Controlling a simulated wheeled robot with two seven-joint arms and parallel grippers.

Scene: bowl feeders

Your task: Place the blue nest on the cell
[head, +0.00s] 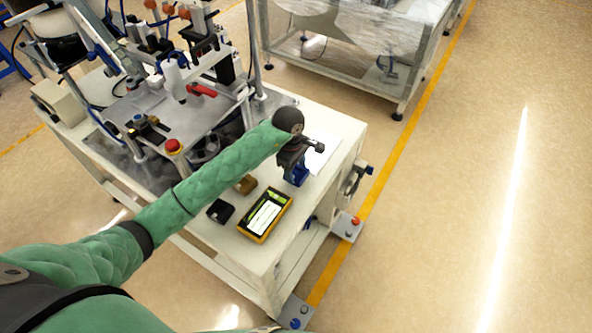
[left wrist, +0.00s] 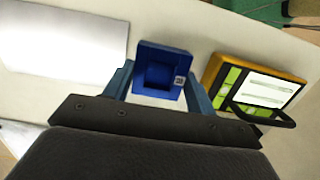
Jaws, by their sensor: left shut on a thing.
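The blue nest (left wrist: 163,72) is a small square block with a square recess and a small printed label. It sits between the two fingers of my left gripper (left wrist: 158,85), which is shut on it. In the head view the left gripper (head: 296,165) is over the right part of the white cell table (head: 335,122), with the blue nest (head: 297,176) below it. I cannot tell whether the nest touches the tabletop. My right gripper is not in view.
A yellow-edged device (head: 265,215), a black block (head: 220,211) and a brown block (head: 246,184) stand near the front. A white sheet (head: 318,152) lies beside the gripper. Machinery with a red button (head: 174,146) fills the table's left. Floor to the right is clear.

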